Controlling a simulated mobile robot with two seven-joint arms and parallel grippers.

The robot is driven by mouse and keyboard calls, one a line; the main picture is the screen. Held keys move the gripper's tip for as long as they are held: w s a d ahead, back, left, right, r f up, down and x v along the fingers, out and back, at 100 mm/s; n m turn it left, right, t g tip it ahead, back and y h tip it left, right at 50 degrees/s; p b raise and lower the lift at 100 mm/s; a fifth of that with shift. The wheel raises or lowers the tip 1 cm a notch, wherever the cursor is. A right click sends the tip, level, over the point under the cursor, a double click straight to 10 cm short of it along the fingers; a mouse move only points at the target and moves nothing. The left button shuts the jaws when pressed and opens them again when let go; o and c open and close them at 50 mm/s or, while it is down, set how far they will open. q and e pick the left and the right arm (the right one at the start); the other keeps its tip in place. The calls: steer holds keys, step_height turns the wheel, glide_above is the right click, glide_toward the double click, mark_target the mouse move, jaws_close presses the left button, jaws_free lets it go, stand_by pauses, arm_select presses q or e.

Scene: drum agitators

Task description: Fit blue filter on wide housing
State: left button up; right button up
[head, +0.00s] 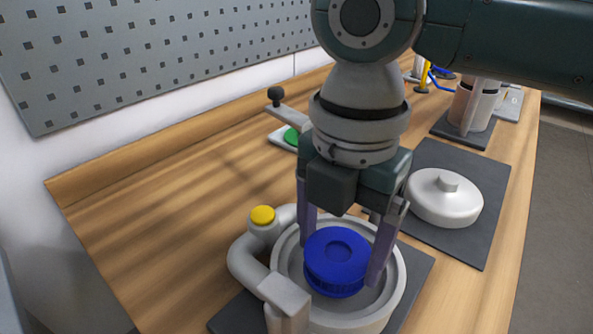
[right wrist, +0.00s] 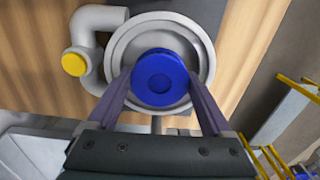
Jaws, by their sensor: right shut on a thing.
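The blue filter (head: 336,260) is a short round ribbed piece with a round recess in its top. It sits within the rim of the wide grey-white housing (head: 396,292) in the head view. My right gripper (head: 338,272) points down from above and is shut on the filter, one finger on each side. In the right wrist view the blue filter (right wrist: 160,78) lies between the fingertips over the housing (right wrist: 205,62), slightly below the middle of its ring. I cannot tell whether the filter touches the housing floor. My left gripper is not in view.
A curved pipe with a yellow cap (head: 263,215) joins the housing's left side. A white round lid (head: 445,198) lies on a dark mat (head: 482,243) to the right. A green part (head: 291,137) and a black-knobbed lever (head: 275,95) stand behind. The wood bench is clear at left.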

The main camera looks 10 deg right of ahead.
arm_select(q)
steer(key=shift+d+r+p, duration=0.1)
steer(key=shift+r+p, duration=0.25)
arm_select(e)
steer(key=shift+w+d, duration=0.1)
steer(key=shift+f, duration=0.1)
stand_by(0.6)
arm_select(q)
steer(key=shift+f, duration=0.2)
arm_select(e)
steer(key=shift+f, duration=0.5)
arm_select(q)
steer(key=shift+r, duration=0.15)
arm_select(e)
steer(key=shift+f, duration=0.2)
stand_by(0.4)
steer(key=o, duration=1.1)
steer(key=shift+r, duration=0.1)
